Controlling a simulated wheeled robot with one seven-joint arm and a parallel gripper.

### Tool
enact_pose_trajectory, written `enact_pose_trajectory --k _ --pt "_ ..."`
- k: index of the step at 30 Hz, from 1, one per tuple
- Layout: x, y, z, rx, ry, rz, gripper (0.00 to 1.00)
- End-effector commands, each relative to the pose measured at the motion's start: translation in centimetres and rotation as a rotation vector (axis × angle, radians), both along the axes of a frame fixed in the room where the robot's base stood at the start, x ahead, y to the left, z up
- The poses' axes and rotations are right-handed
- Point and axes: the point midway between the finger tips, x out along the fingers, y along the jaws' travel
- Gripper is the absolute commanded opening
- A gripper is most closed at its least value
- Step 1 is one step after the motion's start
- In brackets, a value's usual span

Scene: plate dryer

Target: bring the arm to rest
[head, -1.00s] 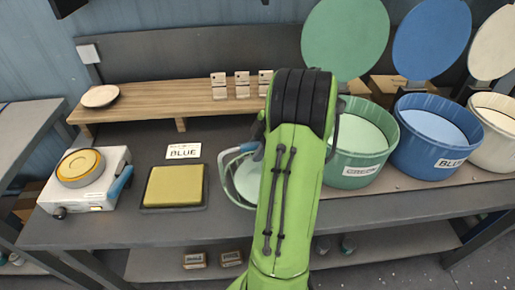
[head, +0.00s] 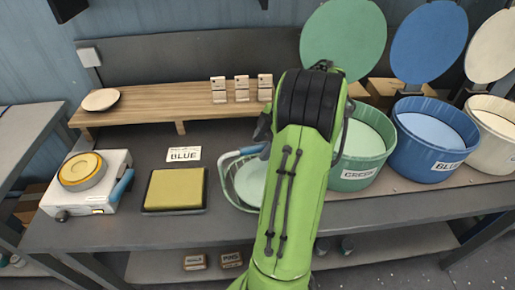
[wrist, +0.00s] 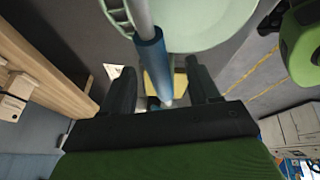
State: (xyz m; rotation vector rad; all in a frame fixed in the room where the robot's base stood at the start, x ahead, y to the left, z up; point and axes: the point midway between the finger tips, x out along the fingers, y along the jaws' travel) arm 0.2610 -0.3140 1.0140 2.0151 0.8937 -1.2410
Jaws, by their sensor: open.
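My gripper (wrist: 160,88) is open in the wrist view, its two dark fingers apart. A blue handle grip (wrist: 151,55) on a pale bar shows between or beyond the fingers; I cannot tell whether they touch it. In the head view, my green arm reaches over the table, and only a dark part of the gripper (head: 263,128) shows beside it. A pale green plate (head: 250,182) sits in a rack with a light blue-grey rim (head: 228,167), partly hidden by my arm. The pale green plate fills the top of the wrist view (wrist: 205,20).
A green bin (head: 355,180), a blue bin (head: 425,165) and a cream bin (head: 490,160) stand right with raised lids. A wooden shelf (head: 150,105) is behind. A yellow pad (head: 175,190), a BLUE card (head: 183,154) and a white appliance (head: 115,170) are left.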

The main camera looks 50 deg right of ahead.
Motion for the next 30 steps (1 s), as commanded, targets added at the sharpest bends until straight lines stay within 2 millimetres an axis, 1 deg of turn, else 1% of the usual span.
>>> enact_pose_trajectory --k 1,3,7,10,12,15,26,28,29,30 --pt "-0.6 -0.5 2.2 -0.004 -0.002 -0.004 0.61" --pt "-1.3 -1.0 4.1 -0.004 -0.001 -0.004 0.61" --pt "-2.5 -1.8 7.5 -0.002 -0.001 -0.003 0.61" --pt "-3.2 -2.2 9.4 -0.002 0.000 -0.002 0.61" --pt "-3.5 -2.4 10.2 -0.001 0.000 -0.001 0.61" --pt "-3.8 -2.6 10.6 -0.001 0.001 0.000 0.61" --pt "-3.7 -2.5 10.5 -0.001 0.001 0.000 0.61" --pt "-2.8 -1.6 11.1 -0.001 0.006 -0.011 0.61" --pt "-2.0 -0.8 11.6 -0.002 0.012 -0.025 0.61" --pt "-0.6 0.9 12.5 -0.001 0.023 -0.053 0.61"
